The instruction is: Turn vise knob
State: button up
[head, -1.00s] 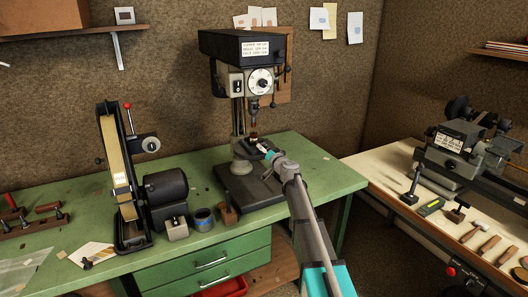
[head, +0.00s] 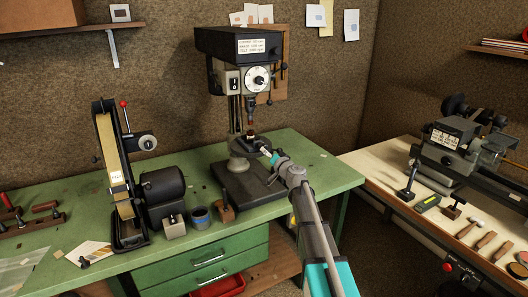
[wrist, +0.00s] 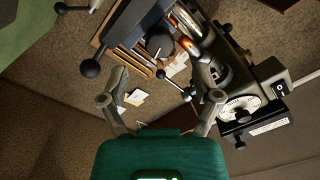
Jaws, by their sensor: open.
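The drill press (head: 238,85) stands on the green bench. A small dark vise-like part (head: 249,137) sits on its round table, too small to make out in the head view. My gripper (head: 264,150) is beside this table at its front right. In the wrist view my gripper (wrist: 160,103) is open, with nothing between its fingers. Beyond the fingers, a dark round knob (wrist: 160,45) faces the camera, and a dark ball-ended handle (wrist: 90,68) is further left. I cannot tell for certain which is the vise knob. The gripper appears apart from both.
The press head with its dial (wrist: 238,106) and ball-ended feed lever (wrist: 163,74) lies close on the right in the wrist view. A belt sander (head: 120,180) and blue tin (head: 200,217) stand on the bench left of the press. A lathe (head: 450,150) is at right.

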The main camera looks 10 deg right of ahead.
jog(key=shift+v, duration=0.9)
jog(key=n+h, duration=0.1)
jog(key=n, duration=0.5)
send_near(260, 146)
jog(key=shift+s+d+f, duration=0.55)
jog(key=shift+s+d, duration=0.3)
jog(key=shift+s, duration=0.95)
jog(key=shift+w, duration=0.2)
jog(key=x, duration=1.3)
jog(key=shift+w, duration=0.2)
grip_shut()
